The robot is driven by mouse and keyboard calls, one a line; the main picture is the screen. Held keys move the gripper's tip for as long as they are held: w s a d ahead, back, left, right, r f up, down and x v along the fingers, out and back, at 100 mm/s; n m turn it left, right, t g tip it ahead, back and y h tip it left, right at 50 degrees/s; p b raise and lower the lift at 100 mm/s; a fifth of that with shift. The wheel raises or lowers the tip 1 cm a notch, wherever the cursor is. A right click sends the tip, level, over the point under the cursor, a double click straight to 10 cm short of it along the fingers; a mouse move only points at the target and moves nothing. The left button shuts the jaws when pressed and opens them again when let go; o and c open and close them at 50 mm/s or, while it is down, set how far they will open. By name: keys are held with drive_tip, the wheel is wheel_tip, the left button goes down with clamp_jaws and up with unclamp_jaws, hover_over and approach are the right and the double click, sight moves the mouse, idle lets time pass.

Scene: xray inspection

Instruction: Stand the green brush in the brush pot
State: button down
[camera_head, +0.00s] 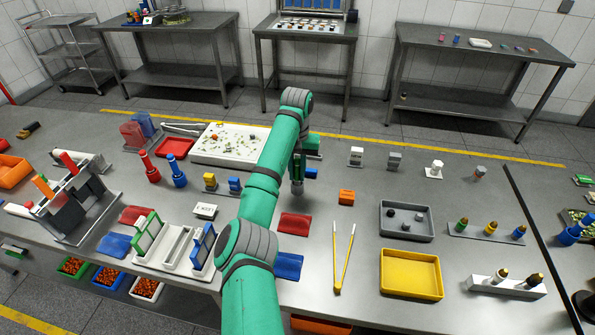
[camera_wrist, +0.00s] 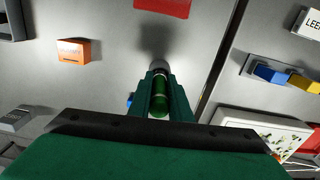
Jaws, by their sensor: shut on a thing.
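My gripper (camera_head: 297,170) is near the middle of the table, pointing down. In the wrist view my gripper (camera_wrist: 159,98) is shut on the green brush (camera_wrist: 158,104), a green cylinder with a paler band, held between the fingers. A small grey cylinder (camera_head: 297,187), which looks like the brush pot, is directly below the fingers. It also shows just beyond the fingertips in the wrist view (camera_wrist: 158,66). The brush's lower end is hidden, so I cannot tell whether it is inside the pot or above it.
An orange block (camera_head: 346,197) stands to the right, and a red pad (camera_head: 294,223) lies nearer. A white speckled tray (camera_head: 200,157) is at the left behind my arm. A grey tray (camera_head: 424,234) and a yellow tray (camera_head: 411,290) are at the right. Bare table lies around the pot.

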drive_tip(key=shift+f, duration=0.45)
drive_tip(key=c, duration=1.6)
unclamp_jaws()
drive_tip(key=shift+o, duration=0.2)
wheel_tip(320, 180, up, 11)
drive_tip(key=shift+f, duration=0.1)
